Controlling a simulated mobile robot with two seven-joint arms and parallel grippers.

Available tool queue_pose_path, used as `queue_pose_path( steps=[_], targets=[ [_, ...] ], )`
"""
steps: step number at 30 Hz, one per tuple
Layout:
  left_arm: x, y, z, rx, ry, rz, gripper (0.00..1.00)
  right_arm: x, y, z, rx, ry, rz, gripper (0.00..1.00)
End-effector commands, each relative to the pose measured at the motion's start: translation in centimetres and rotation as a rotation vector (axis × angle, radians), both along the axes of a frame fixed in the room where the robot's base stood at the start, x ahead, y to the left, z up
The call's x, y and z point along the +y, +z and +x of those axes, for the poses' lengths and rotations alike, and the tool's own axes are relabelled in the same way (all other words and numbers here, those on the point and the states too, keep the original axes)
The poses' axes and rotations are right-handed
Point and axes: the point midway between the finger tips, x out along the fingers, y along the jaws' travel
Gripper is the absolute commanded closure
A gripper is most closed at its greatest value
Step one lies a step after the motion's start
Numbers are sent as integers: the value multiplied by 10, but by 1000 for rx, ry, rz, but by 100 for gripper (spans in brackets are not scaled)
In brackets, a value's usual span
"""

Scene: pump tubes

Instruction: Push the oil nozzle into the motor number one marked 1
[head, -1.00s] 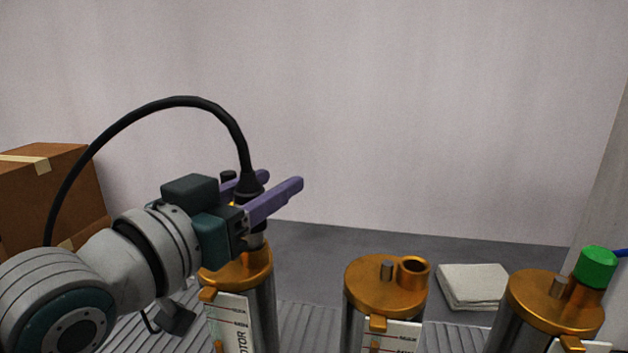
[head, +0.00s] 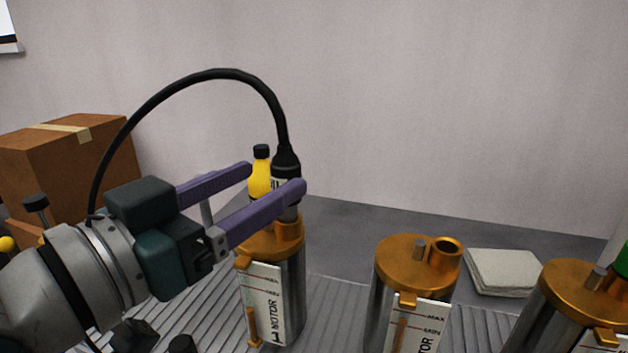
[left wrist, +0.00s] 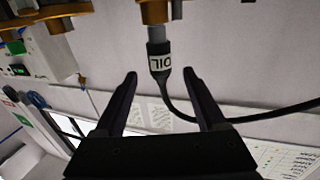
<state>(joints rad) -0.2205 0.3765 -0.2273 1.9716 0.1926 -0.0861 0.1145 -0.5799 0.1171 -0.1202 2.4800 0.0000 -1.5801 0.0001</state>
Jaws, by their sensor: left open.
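The oil nozzle (head: 286,165) is black with a black hose and stands upright at the top of the leftmost motor (head: 274,285), whose label shows a 1. In the left wrist view the nozzle (left wrist: 160,66), with a white OIL label, has its grey tip at the motor's brass fitting (left wrist: 155,10). My left gripper (head: 278,176) is open; its purple fingertips are close to the nozzle. In the left wrist view the nozzle is ahead of the gap between the fingertips. How deep the tip sits is hard to tell. My right gripper is not in view.
A second motor (head: 417,262) with an open brass port stands to the right. A third motor (head: 570,285) with a green cap is at the right edge. A yellow bottle (head: 260,178) stands behind the nozzle. A cardboard box (head: 70,165) is at the left.

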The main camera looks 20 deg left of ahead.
Motion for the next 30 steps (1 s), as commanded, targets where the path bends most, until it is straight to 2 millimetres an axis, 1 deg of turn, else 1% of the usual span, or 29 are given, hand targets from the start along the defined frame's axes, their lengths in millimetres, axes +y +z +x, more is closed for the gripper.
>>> queue_pose_path(
  steps=[1, 3, 7, 30],
  targets=[
    [3, -1, -7, 2, 1, 1, 27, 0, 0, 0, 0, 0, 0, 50],
    [5, -1, -14, 1, 0, 0, 27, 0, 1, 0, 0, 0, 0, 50],
    [7, 0, -20, 0, 0, 0, 27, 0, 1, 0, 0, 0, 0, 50],
    [8, 0, -21, -1, 1, -1, 27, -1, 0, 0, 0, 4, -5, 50]
  ],
)
